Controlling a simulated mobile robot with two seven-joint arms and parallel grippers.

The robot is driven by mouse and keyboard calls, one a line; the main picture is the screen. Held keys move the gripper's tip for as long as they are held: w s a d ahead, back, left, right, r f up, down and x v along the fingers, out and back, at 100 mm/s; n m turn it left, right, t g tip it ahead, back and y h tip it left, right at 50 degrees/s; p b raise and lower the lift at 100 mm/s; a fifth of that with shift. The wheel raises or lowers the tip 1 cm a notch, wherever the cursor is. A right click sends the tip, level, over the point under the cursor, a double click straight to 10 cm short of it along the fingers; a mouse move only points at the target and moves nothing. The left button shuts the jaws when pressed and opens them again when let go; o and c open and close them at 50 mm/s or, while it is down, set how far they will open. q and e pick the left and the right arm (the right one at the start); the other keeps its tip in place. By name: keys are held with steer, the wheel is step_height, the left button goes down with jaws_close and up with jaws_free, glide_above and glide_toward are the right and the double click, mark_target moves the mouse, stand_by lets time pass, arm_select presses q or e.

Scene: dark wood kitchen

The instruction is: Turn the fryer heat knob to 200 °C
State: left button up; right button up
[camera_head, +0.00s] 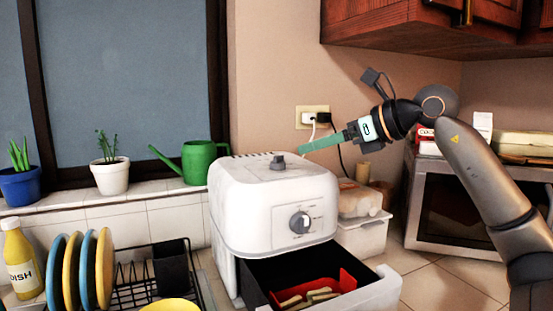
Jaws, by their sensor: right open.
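The white fryer (235,203) stands on the counter in the middle of the head view. A grey round knob (300,222) sits on its front panel, with small markings around it that are too small to read. A second dark knob (277,162) sits on the top. Which one sets the heat I cannot tell. My right gripper (306,149) is open, with green fingers pointing left. In the picture it is just right of the top knob and above the fryer's back right top edge, apart from both knobs. My left gripper is not in view.
The fryer's drawer (382,291) is pulled open, with food in a red liner (347,281). A green watering can (199,163) and potted plants stand on the sill. A dish rack with plates is at left, a microwave (460,212) at right. A cabinet (420,32) hangs above my right arm.

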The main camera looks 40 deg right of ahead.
mark_target(281, 156)
steer(key=p+x, duration=0.1)
steer(key=x, duration=0.1)
steer(key=p+x, duration=0.3)
steer(key=x, duration=0.1)
steer(key=shift+w+a+r, duration=0.15)
steer(key=shift+r, duration=0.2)
steer(key=p+x, duration=0.2)
steer(key=x, duration=0.1)
steer(key=shift+f+p, duration=0.15)
steer(key=shift+p, duration=0.2)
steer(key=shift+w+a+f+p, duration=0.1)
steer(key=shift+w+f+p, duration=0.2)
steer(key=shift+w+f, duration=0.2)
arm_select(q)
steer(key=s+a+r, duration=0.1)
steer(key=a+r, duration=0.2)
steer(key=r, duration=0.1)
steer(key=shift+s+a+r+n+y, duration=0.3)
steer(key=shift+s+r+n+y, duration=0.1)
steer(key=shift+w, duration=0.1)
arm_select(e)
jaws_close()
